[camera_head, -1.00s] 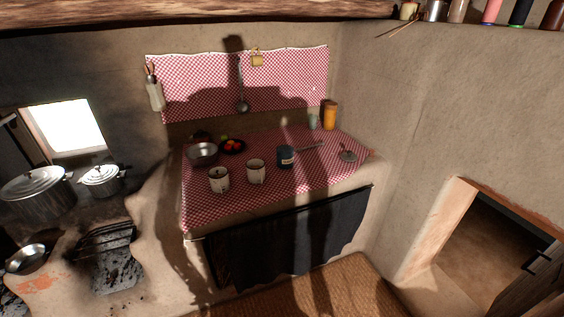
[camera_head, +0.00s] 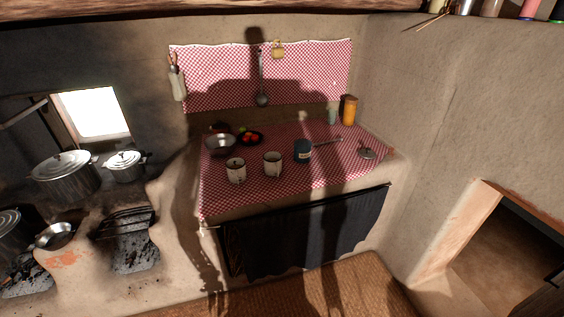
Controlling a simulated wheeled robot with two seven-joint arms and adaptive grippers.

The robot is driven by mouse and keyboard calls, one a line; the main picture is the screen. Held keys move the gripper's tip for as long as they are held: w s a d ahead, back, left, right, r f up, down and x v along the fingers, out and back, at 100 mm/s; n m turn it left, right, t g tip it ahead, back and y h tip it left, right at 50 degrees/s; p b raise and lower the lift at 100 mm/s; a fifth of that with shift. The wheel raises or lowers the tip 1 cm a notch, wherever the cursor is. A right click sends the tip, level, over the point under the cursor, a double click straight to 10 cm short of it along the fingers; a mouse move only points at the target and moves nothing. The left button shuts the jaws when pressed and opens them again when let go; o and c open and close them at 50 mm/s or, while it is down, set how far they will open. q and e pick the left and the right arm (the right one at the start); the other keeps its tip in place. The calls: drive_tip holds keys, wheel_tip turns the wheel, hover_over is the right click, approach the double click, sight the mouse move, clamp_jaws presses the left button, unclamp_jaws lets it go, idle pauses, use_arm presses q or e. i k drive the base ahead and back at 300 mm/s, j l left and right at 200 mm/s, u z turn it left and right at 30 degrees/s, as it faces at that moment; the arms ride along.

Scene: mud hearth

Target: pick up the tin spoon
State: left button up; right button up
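I cannot make out a tin spoon for certain. A long-handled metal ladle or spoon (camera_head: 262,98) hangs bowl-down on the red checked cloth on the back wall. A pale holder (camera_head: 178,86) with thin utensil handles sticking out hangs at the left end of that cloth; what the utensils are is too small to tell. Neither of my grippers is in view.
The checked counter (camera_head: 300,188) carries a metal bowl (camera_head: 220,146), a dark plate of red fruit (camera_head: 249,138), two pale mugs (camera_head: 236,172), a blue saucepan (camera_head: 303,152) and an orange jar (camera_head: 349,110). Lidded pots (camera_head: 66,176) stand on the hearth, left.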

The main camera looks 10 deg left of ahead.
sight(341, 139)
drive_tip(key=i+z, duration=0.35)
drive_tip(key=i, duration=0.55)
drive_tip(key=i+j+z, duration=0.1)
drive_tip(key=i+z, duration=0.25)
drive_tip(key=i, duration=0.55)
drive_tip(key=k+l+z, duration=0.2)
drive_tip(key=z, duration=0.25)
drive_tip(key=k+j+u, duration=0.2)
